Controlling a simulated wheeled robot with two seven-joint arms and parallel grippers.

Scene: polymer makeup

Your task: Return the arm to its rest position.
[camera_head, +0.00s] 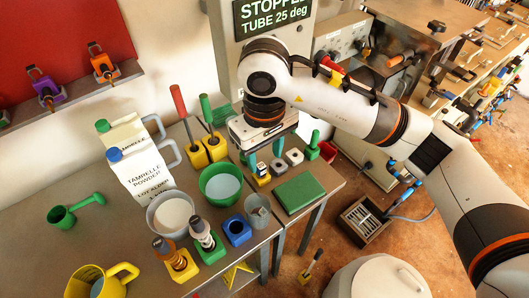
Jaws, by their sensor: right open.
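My right arm comes in from the right and bends down at the wrist over the right part of the steel work table (100,243). My right gripper (265,155) points down, open, above several small blocks near the table's back right. I see nothing held in it, though its fingertips are partly hard to make out. A small yellow-based piece (262,180) stands just below it; I cannot tell whether they touch. My left gripper is not in view.
A green flat block (299,193), a green bowl (221,186), a grey bowl (171,215), white jugs (142,170) and red- and green-handled tools in yellow holders (197,155) crowd the table. A grey control cabinet (225,60) stands behind the wrist. A white drum (375,280) stands in front.

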